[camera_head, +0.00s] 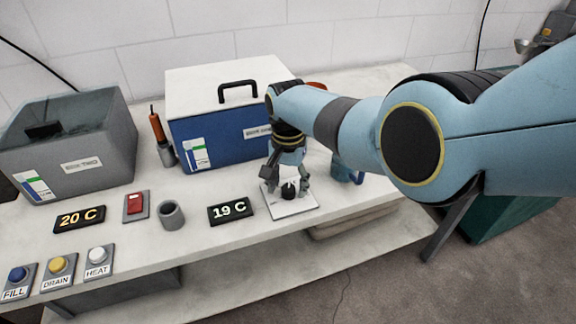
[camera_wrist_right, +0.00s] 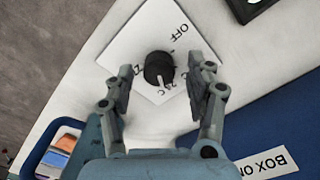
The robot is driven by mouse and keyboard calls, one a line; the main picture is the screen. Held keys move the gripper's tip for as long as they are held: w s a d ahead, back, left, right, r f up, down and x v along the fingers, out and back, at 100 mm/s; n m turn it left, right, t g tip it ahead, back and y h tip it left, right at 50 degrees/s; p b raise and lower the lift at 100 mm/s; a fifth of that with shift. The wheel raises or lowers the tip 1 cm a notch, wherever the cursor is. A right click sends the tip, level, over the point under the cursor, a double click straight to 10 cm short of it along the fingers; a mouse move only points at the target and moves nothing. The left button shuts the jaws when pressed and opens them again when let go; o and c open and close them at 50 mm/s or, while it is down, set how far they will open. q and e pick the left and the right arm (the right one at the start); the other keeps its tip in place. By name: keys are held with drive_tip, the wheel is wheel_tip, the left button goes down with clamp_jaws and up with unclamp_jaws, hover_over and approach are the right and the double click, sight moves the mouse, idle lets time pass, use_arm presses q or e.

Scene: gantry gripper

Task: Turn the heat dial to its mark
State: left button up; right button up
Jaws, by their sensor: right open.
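The heat dial is a black round knob (camera_wrist_right: 159,68) with a pale pointer line, on a white plate (camera_wrist_right: 127,47) lettered OFF and other marks, partly hidden by my fingers. In the head view the knob (camera_head: 289,191) stands on its plate (camera_head: 295,210) near the front edge of the bench. My right gripper (camera_wrist_right: 162,84) is open, with one finger on each side of the knob. In the wrist view a gap shows between the knob and each finger. My left gripper is not in view.
A blue box with a white lid (camera_head: 222,85) stands behind the dial. A 19 C display (camera_head: 231,209) lies left of the plate. Further left are a grey cup (camera_head: 172,214), a red switch (camera_head: 136,206), a 20 C display (camera_head: 80,218), a grey tank (camera_head: 75,150) and labelled buttons (camera_head: 57,268).

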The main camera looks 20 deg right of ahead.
sight(288, 188)
wheel_tip(288, 188, up, 11)
drive_tip(key=shift+r, duration=0.2)
idle(0.5)
